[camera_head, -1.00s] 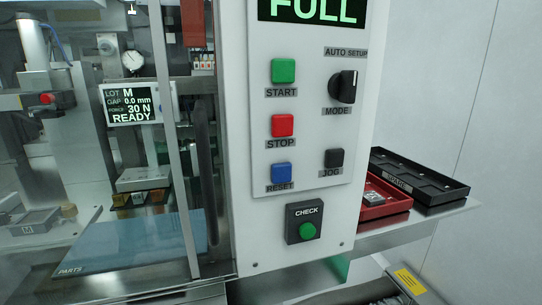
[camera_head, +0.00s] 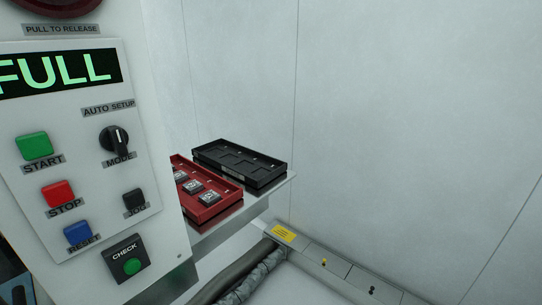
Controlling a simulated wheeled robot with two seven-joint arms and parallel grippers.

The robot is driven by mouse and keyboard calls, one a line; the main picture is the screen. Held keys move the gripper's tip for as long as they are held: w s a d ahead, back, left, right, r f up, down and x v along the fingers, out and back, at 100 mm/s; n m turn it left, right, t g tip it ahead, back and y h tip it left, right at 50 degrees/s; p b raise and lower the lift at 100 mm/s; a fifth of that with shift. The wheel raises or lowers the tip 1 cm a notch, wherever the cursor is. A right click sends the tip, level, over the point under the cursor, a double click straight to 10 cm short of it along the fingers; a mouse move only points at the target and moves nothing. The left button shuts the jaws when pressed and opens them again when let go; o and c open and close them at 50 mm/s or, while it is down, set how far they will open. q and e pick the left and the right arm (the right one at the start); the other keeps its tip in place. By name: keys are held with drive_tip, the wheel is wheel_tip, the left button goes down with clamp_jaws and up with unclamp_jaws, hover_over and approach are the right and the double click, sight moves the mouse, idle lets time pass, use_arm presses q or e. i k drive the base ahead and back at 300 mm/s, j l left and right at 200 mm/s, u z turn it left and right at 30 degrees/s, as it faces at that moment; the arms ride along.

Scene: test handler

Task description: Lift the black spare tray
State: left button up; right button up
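The black spare tray (camera_head: 226,157) lies flat on a metal shelf to the right of the control panel. Its pockets look empty. A label shows on its near side, too small to read now. A red tray (camera_head: 232,202) sits beside it on the nearer side, with several grey chip-like parts in it. The red tray's left end is hidden behind the panel. Neither of my grippers shows in the head view.
The white control panel (camera_head: 157,170) stands at the left, with a display reading FULL, buttons and a MODE knob. The metal shelf (camera_head: 241,211) ends just right of the trays. A duct (camera_head: 338,272) with a yellow label and a hose (camera_head: 246,276) run below. A white wall closes the right.

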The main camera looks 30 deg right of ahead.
sight(256, 168)
drive_tip(key=z, duration=0.8)
drive_tip(key=u, duration=0.55)
drive_tip(key=i+l+u, duration=0.15)
drive_tip(key=l+u, duration=0.15)
drive_tip(key=u, duration=0.15)
drive_tip(key=i+l+u, duration=0.1)
drive_tip(key=l+u, duration=0.6)
drive_tip(key=u, duration=0.15)
drive_tip(key=l+u, duration=0.4)
drive_tip(key=i, duration=0.05)
